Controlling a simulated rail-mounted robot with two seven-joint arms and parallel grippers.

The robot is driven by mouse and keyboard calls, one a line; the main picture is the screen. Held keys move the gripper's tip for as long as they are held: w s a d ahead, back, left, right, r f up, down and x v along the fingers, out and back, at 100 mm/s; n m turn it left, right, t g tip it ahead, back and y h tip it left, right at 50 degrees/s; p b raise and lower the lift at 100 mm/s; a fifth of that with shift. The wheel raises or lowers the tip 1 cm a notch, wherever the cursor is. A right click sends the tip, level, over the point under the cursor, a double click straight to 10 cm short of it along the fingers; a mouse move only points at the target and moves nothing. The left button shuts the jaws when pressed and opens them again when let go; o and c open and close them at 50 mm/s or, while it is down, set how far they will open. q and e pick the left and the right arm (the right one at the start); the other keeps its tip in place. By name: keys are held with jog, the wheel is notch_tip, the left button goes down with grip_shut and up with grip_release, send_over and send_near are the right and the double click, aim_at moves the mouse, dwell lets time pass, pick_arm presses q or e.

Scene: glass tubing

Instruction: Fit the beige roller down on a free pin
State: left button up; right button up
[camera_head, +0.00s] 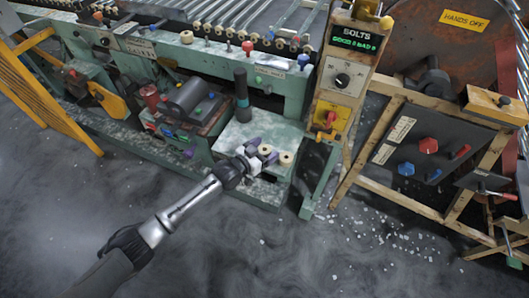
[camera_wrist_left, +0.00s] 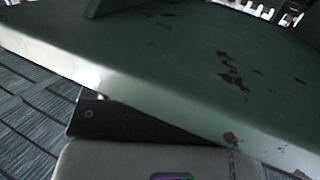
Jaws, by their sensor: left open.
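Two beige rollers, one at the shelf's front right (camera_head: 287,158) and one by my fingers (camera_head: 265,149), stand on a pale green shelf (camera_head: 232,138); the shelf's edge also fills the left wrist view (camera_wrist_left: 150,75). My left gripper (camera_head: 262,156) has its purple fingers open around or just in front of the second roller; I cannot tell if they touch it. More beige rollers (camera_head: 187,37) sit along the machine's upper rail (camera_head: 165,38); free pins there are too small to make out. In the left wrist view no roller shows. My right gripper is out of view.
A dark upright cylinder (camera_head: 242,95) stands on the shelf behind my gripper. A control post (camera_head: 345,75) rises to the right, beside a wooden frame with a dark panel (camera_head: 420,150). The front floor is open.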

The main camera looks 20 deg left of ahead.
pick_arm(q)
jog(key=shift+c, duration=0.2)
jog(key=c, duration=0.9)
jog(key=shift+c, duration=0.2)
